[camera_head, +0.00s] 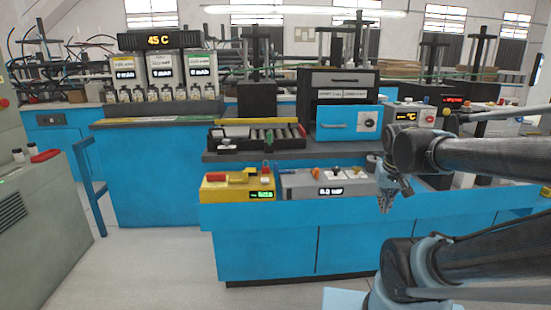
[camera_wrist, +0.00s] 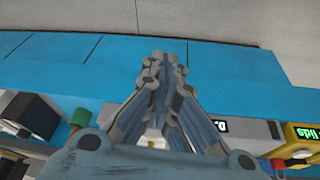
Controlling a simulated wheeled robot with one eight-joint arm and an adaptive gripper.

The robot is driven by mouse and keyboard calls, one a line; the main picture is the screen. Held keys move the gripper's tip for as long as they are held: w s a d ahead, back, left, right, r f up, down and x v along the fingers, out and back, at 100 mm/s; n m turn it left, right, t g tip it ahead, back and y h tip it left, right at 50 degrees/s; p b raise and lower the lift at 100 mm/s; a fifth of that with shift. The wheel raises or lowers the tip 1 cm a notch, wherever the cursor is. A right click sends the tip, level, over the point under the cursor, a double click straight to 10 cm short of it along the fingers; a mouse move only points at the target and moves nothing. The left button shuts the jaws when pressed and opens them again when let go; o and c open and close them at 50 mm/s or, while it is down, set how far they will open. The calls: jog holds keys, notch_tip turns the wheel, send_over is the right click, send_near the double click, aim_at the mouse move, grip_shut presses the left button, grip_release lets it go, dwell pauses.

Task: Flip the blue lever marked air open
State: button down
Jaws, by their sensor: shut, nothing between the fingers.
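My gripper (camera_head: 384,207) hangs to the right of this box, in front of the bench, pointing down. In the wrist view my gripper (camera_wrist: 162,62) is shut and empty over the blue bench face. Its fingers hide part of the grey box there; a piece with the display (camera_wrist: 220,125) shows beside them.
A yellow box (camera_head: 238,187) with a red part and green display stands left of the grey box. Behind are a tray of rollers (camera_head: 258,136) and a blue-fronted oven (camera_head: 342,122). The floor (camera_head: 160,265) in front is clear.

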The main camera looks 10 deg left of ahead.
jog(key=w+a+r+n+t, duration=0.1)
jog(key=w+a+r, duration=0.4)
jog(key=w+a, duration=0.25)
jog(key=w+a+r+n+t+y, duration=0.1)
jog(key=w+a+r, duration=0.1)
jog(key=a, duration=0.8)
jog(key=w+a+r+n+t+y, duration=0.1)
jog(key=w+a, duration=0.3)
jog(key=a, duration=0.6)
jog(key=w+a+r+n+y, duration=0.1)
jog(key=w+a+r+y, duration=0.1)
jog(key=a, duration=0.7)
jog(key=shift+w+a+r+t, duration=0.4)
jog(key=shift+w+r, duration=0.15)
jog(key=shift+w, duration=0.05)
jog(key=shift+x, duration=5)
jog(key=shift+s+a, duration=0.15)
jog(key=shift+a, duration=0.05)
